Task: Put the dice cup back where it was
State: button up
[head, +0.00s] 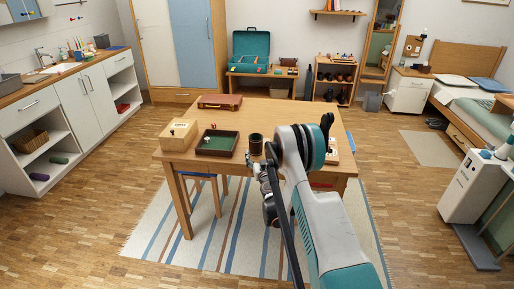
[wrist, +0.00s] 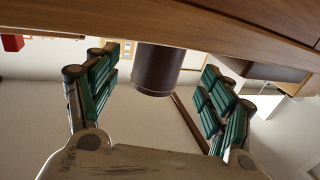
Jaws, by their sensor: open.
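The dice cup (head: 256,144) is a dark brown cylinder standing on the wooden table, just right of the green-lined dice tray (head: 216,151). In the wrist view the dice cup (wrist: 158,70) shows between and beyond the two green-padded fingers, with clear gaps on both sides. My gripper (head: 254,163) is at the table's front edge, just in front of the cup. It is open and empty in the wrist view (wrist: 156,78). Part of my gripper is hidden behind my arm in the head view.
A pale wooden box (head: 178,135) stands left of the tray, and a brown case (head: 220,101) lies at the table's back. A pale-based item (head: 332,152) with dark upright parts is right of my arm. The table's middle behind the cup is clear.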

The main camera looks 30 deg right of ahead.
jog(key=b+v, duration=0.3)
jog(key=v, duration=0.2)
jog(key=a+r+n+y, duration=0.1)
jog(key=a+r+y, duration=0.1)
jog(key=a+r, duration=0.45)
jog(key=a+r+n+y, duration=0.2)
jog(key=a+r+y, duration=0.15)
jog(key=r, duration=0.65)
jog(key=s+a+r+n+g+y, duration=0.2)
jog(key=s+a+r+g, duration=0.2)
jog(key=s+a+r, duration=0.65)
jog(key=s+a+r+g, duration=0.1)
jog(key=s+a+g, duration=0.1)
jog(key=s, duration=0.5)
jog(key=s+a+r+g, duration=0.1)
jog(key=s+a, duration=0.2)
jog(key=s, duration=0.5)
jog(key=s+f+m+g+h, duration=0.1)
jog(key=s+f, duration=0.1)
jog(key=s, duration=0.7)
jog(key=s+d+f+g+h, duration=0.1)
jog(key=s+f+g, duration=0.1)
jog(key=s, duration=0.8)
jog(key=shift+s+d+f+m, duration=0.25)
jog(key=shift+d+f+m, duration=0.05)
jog(key=shift+d+m, duration=0.1)
